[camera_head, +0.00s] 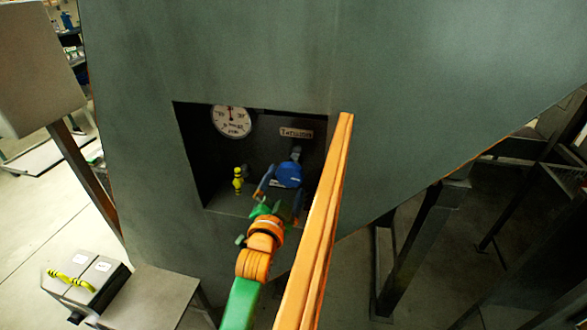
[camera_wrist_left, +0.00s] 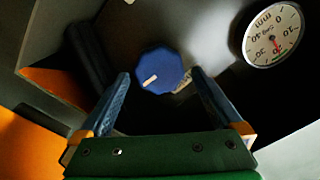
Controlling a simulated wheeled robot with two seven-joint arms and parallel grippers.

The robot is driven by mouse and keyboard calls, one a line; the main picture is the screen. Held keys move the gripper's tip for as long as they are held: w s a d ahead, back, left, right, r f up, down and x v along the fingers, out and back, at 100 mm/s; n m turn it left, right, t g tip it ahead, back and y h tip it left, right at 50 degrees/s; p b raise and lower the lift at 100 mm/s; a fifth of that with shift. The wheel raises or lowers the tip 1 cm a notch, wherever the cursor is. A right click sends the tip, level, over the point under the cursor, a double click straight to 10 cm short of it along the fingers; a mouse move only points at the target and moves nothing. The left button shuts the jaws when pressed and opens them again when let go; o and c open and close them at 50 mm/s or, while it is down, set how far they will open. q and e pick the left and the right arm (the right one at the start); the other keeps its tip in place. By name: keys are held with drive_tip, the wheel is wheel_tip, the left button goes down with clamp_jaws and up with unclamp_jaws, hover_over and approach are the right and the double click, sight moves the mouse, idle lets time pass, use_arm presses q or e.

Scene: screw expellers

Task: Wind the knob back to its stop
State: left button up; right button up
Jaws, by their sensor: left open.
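The blue knob (camera_head: 289,175) sits inside a dark recess in the grey-green machine panel. In the left wrist view the knob (camera_wrist_left: 158,70) is a faceted blue disc with a pale mark at its lower left. My left gripper (camera_head: 279,190) reaches into the recess and is open. In the left wrist view its two blue fingers (camera_wrist_left: 160,88) stand either side of the knob, with dark gaps at least at their lower parts. I cannot tell whether either fingertip touches it. My right gripper is not in view.
A round dial gauge (camera_head: 231,121) and a label plate (camera_head: 296,133) are on the recess's back wall. A small yellow fitting (camera_head: 238,180) stands left of the knob. An orange beam (camera_head: 318,225) crosses right of my left arm. A grey box with a yellow handle (camera_head: 86,283) stands lower left.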

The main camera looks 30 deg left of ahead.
use_arm(q)
drive_tip(key=shift+w+a, duration=0.1)
drive_tip(key=shift+w, duration=0.3)
drive_tip(key=x, duration=0.6)
drive_tip(key=c, duration=1.1)
drive_tip(key=shift+c, duration=0.2)
